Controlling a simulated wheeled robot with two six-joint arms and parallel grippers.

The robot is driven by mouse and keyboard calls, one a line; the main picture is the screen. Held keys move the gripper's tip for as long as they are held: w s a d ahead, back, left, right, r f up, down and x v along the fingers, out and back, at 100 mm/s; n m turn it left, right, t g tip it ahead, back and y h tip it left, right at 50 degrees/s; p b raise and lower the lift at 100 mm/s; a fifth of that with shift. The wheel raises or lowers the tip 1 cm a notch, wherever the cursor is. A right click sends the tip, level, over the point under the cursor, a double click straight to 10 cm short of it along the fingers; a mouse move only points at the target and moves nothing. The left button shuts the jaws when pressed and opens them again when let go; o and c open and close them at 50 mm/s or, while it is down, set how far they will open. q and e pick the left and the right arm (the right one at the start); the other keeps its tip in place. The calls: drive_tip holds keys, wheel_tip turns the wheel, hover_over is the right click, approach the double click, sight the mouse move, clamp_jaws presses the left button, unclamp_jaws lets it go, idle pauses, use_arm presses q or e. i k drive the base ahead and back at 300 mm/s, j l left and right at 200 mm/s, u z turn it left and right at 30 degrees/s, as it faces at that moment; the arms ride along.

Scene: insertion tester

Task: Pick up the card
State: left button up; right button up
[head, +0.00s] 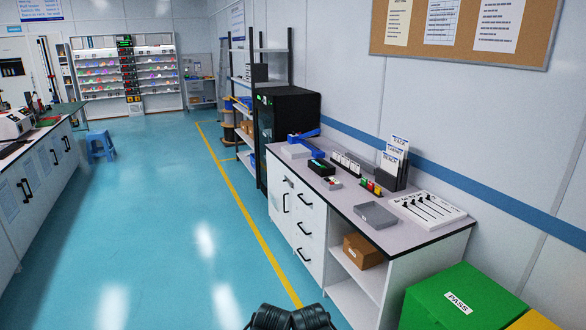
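Several white printed cards (394,158) stand stepped in a black upright holder (394,179) at the back of the right-hand bench. Some lettering shows on their top edges. A row of small white card-like pieces (346,162) stands in a dark strip to their left. I cannot tell which of these is the task's card. Neither gripper is in view. Two black rounded parts at the bottom middle edge look like parts of my own arms, well away from the bench.
The grey-topped bench (330,204) also holds a grey tray (375,215), a white slider panel (427,209) and small coloured blocks (370,187). A green PASS bin (461,299) stands at its near right end. The blue floor (165,215) to the left is clear.

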sight(354, 167)
drive_tip(key=i+j+u, duration=0.1)
drive_tip(key=i+u, duration=0.2)
drive_tip(key=i, duration=1.45)
drive_tip(key=i+j+z, duration=0.2)
drive_tip(key=i+z, duration=0.3)
drive_tip(key=i, duration=0.15)
drive_tip(key=i+j+z, duration=1)
drive_tip(key=i+j, duration=0.1)
drive_tip(key=i, duration=0.05)
